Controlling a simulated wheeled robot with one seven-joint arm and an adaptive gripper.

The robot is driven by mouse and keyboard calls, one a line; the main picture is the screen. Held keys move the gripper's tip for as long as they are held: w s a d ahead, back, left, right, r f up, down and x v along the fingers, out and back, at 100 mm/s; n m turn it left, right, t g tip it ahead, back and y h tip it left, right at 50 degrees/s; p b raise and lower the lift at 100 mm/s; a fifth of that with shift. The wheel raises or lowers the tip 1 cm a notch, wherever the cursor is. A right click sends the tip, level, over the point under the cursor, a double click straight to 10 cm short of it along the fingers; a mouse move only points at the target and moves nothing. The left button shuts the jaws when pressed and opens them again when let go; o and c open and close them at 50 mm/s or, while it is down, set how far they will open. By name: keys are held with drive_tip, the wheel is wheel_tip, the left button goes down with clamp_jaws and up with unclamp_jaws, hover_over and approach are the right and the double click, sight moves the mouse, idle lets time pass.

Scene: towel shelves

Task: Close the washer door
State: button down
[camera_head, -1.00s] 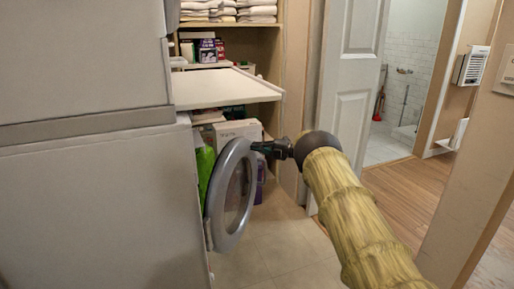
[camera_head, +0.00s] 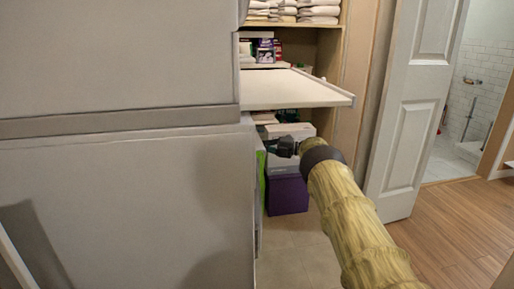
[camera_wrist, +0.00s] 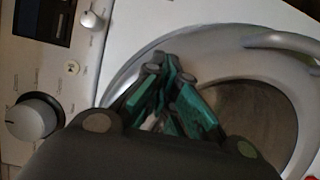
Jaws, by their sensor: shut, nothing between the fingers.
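The washer (camera_head: 130,200) fills the left of the head view, seen from its side, with its front edge near the middle. Its round door (camera_wrist: 220,65) shows in the wrist view as a grey ring around dark glass, with a curved handle (camera_wrist: 285,42) at upper right. The door lies flush or nearly flush with the front; I cannot tell whether it is latched. The door is hidden in the head view. My gripper (camera_head: 270,146) is at the washer's front edge. In the wrist view its teal fingers (camera_wrist: 170,72) are shut, empty and over the door's rim; contact is unclear.
The washer's control knob (camera_wrist: 34,116) is left of the door. A pale shelf board (camera_head: 290,90) juts out above my gripper. A purple box (camera_head: 287,194) and a green item (camera_head: 261,185) stand beyond the washer. A white door (camera_head: 415,110) is at right, beside open wooden floor (camera_head: 445,225).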

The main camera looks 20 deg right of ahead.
drive_tip(key=a, duration=0.1)
drive_tip(key=w+a, duration=0.1)
drive_tip(key=a, duration=0.1)
drive_tip(key=shift+w+a+r, duration=0.3)
drive_tip(key=shift+a, duration=0.15)
